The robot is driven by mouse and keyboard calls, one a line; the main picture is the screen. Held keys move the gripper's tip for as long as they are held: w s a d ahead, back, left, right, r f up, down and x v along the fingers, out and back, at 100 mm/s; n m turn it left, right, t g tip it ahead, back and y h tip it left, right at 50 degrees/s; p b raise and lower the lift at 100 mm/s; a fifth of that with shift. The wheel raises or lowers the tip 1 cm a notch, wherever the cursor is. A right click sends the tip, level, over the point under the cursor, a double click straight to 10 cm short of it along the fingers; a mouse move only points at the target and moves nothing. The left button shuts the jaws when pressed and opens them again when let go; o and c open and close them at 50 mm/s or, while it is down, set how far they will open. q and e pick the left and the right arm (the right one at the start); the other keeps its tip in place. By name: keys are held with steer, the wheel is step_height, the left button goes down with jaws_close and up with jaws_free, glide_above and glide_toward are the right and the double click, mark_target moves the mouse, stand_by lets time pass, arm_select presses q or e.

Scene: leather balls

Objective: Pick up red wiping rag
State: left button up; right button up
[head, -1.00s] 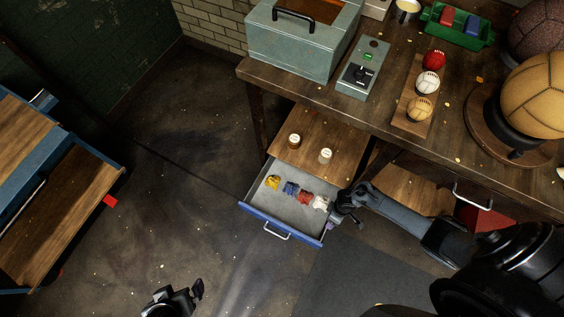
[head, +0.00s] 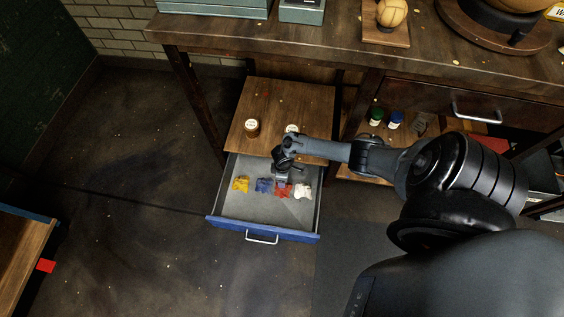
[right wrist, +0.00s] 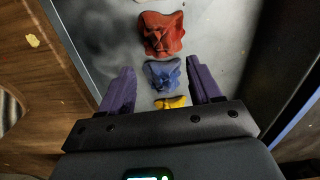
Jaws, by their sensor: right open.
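The red rag (head: 283,190) lies crumpled in the open drawer, between the blue rag (head: 263,185) and the white rag (head: 304,191). The blue rag (right wrist: 162,73) appears between the fingertips in that picture. I cannot tell the exact height of the fingers over the rags. My left gripper is out of view.
The yellow rag (head: 240,184) lies at the drawer's left. The blue-fronted drawer (head: 262,229) has raised walls around the rags. A wooden shelf (head: 302,101) with small jars (head: 252,127) stands behind it. The workbench (head: 330,42) overhangs at the back.

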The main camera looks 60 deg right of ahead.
step_height(320, 180, down, 5)
steer(key=b, duration=0.3)
steer(key=shift+f+b, duration=0.15)
steer(key=shift+b, duration=0.2)
step_height(320, 180, down, 5)
steer(key=b, duration=0.5)
steer(key=shift+s+a, duration=0.1)
steer(key=shift+a, duration=0.05)
steer(key=c, duration=1.1)
